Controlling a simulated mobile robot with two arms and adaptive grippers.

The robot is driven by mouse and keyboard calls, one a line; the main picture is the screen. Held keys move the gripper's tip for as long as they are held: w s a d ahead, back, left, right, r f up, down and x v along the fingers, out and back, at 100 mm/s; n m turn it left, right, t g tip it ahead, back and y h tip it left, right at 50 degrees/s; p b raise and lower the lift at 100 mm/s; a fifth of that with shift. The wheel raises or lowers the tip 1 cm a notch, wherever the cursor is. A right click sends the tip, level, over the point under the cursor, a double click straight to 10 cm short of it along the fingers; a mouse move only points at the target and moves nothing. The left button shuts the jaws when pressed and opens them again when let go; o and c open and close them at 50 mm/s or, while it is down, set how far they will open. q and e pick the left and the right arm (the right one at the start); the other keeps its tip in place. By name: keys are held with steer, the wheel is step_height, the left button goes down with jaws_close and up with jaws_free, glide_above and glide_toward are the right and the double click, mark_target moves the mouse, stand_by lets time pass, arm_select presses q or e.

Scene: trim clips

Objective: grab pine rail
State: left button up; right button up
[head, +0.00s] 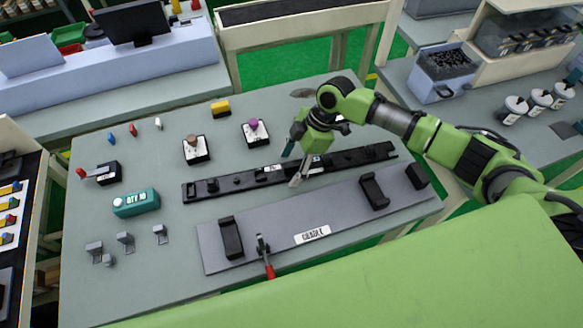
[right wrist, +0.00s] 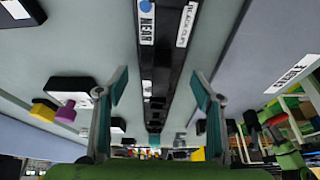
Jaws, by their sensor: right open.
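A long black rail (head: 345,160) lies on the table, running from left to upper right, with small fittings and white labels; no wood-coloured rail shows. It also shows in the right wrist view (right wrist: 163,80), running away between the fingers. My right gripper (head: 294,168) is over the middle of the rail. In the right wrist view it (right wrist: 160,98) is open, one finger on either side of the rail, with nothing held. I cannot tell how far the fingertips are above the table.
Knob boxes (head: 195,150), a yellow block (head: 220,108), a teal QTY 10 box (head: 136,203) and grey clips (head: 125,242) stand around.

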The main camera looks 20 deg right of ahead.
steer(key=c, duration=1.4)
steer(key=shift+c, duration=0.2)
steer(key=shift+r, duration=0.15)
